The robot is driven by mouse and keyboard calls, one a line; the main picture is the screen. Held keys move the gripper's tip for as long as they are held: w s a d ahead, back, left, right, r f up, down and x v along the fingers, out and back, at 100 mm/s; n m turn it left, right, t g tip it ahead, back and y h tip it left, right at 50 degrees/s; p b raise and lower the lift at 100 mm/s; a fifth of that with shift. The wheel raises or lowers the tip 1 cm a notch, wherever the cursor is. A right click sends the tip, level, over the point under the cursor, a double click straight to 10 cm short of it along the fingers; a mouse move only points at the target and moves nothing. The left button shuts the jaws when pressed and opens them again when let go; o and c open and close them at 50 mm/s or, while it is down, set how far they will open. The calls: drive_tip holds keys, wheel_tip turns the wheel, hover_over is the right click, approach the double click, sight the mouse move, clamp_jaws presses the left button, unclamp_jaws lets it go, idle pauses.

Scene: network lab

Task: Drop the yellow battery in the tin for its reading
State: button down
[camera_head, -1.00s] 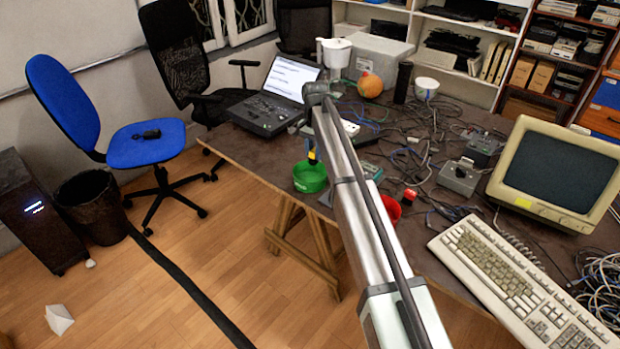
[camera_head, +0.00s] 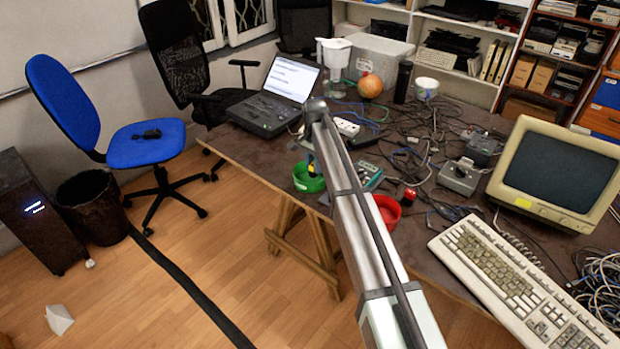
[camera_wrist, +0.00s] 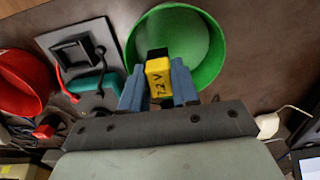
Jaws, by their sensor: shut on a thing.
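A yellow battery with a black end (camera_wrist: 158,73) is marked "7.2V" in the wrist view. My gripper (camera_wrist: 158,88) is shut on it, one blue finger on each side. The battery is over the near part of a round green tin (camera_wrist: 213,62), and its black end points into the tin's opening. I cannot tell whether it touches the tin. In the head view the green tin (camera_head: 308,180) sits near the table's front left edge, and the yellow battery (camera_head: 311,170) shows as a small spot at its opening, below my gripper.
A red tin (camera_wrist: 22,82) stands left in the wrist view. Between the tins are a grey plate with a black holder (camera_wrist: 75,52), a teal device and red and black leads. In the head view, a laptop (camera_head: 278,95) lies behind the green tin; cables cover the table's middle.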

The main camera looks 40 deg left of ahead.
drive_tip(key=shift+f, duration=0.2)
drive_tip(key=c, duration=0.8)
unclamp_jaws()
wheel_tip(320, 180, up, 14)
drive_tip(key=shift+f, duration=0.1)
idle(0.5)
